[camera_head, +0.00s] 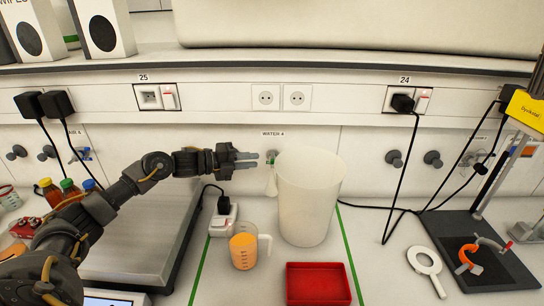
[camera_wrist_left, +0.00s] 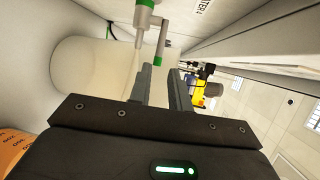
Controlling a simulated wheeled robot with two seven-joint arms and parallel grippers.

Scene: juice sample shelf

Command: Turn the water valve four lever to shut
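The water four valve (camera_head: 271,154) sticks out from the wall panel under its "WATER 4" label (camera_head: 273,134), behind the tall white container. In the left wrist view, the valve (camera_wrist_left: 145,18) shows at the top with its green lever (camera_wrist_left: 161,46). My left gripper (camera_head: 256,160) reaches in from the left, with its fingertips just left of the valve. In the left wrist view, its two fingers (camera_wrist_left: 166,76) are apart with a gap and nothing between them. The lever end is close to the fingertips; I cannot tell if they touch. My right gripper is not in view.
The tall white container (camera_head: 308,205) stands just right of and below my left gripper. A measuring jug (camera_head: 244,250) with orange juice, a red tray (camera_head: 318,284) and a black-plugged white socket box (camera_head: 223,218) are nearby. Other taps (camera_head: 394,158) line the panel.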

